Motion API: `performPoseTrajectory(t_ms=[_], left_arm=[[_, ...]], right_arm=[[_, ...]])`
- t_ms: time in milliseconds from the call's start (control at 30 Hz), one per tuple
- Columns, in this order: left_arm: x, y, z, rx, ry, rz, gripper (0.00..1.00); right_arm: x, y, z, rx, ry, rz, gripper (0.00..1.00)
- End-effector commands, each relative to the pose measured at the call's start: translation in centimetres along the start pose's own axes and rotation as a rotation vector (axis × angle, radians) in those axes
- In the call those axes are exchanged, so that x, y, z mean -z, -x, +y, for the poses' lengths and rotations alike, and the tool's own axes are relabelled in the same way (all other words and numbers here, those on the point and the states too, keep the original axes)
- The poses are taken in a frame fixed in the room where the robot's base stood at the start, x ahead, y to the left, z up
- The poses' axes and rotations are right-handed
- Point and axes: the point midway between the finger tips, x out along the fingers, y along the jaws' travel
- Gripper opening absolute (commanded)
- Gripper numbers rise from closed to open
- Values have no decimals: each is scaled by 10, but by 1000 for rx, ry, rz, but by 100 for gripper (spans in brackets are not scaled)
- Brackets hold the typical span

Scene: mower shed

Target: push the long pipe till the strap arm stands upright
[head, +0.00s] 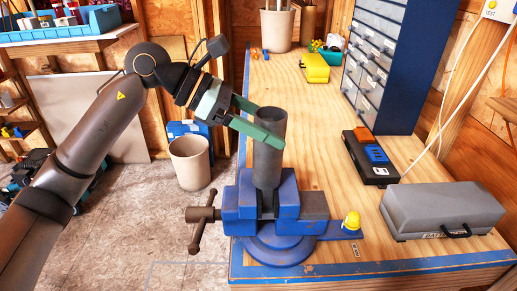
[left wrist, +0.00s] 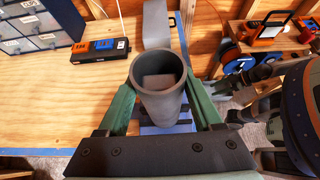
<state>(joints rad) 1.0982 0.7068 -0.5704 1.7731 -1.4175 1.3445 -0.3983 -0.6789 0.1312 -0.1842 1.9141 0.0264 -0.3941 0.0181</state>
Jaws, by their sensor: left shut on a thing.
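The long pipe (head: 268,155) is a grey tube that stands about upright over the blue vise (head: 290,205). My left gripper (head: 268,128) has its green fingers closed on the pipe's upper part, one on each side. In the left wrist view I look into the open mouth of the pipe (left wrist: 158,72), between the fingers of my left gripper (left wrist: 161,98). A brownish block shape shows inside the tube. I cannot make out the strap arm apart from the pipe and vise.
The vise handle (head: 204,215) sticks out at the bench's left edge. A yellow knob (head: 352,221), a grey case (head: 440,208) and a black box (head: 370,160) lie to the right. A drawer cabinet (head: 385,55) stands behind. A bin (head: 190,163) is on the floor.

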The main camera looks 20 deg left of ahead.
Motion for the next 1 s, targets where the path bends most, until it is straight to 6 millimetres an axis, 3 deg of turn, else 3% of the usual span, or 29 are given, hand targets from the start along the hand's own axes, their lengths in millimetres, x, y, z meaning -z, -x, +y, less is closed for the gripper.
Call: performPoseTrajectory(t_ms=[267,300,567,867,1000], left_arm=[[0,-3,0,-1,2,43,5],[0,-3,0,-1,2,43,68],[-1,-3,0,-1,2,39,97],[0,-1,0,-1,2,39,100],[0,12,1,-5,1,38,100]], right_arm=[[1,1,0,0,0,0,50],[1,1,0,0,0,0,50],[1,1,0,0,0,0,50],[0,0,0,0,0,0,50],[-3,-3,0,0,0,0,50]])
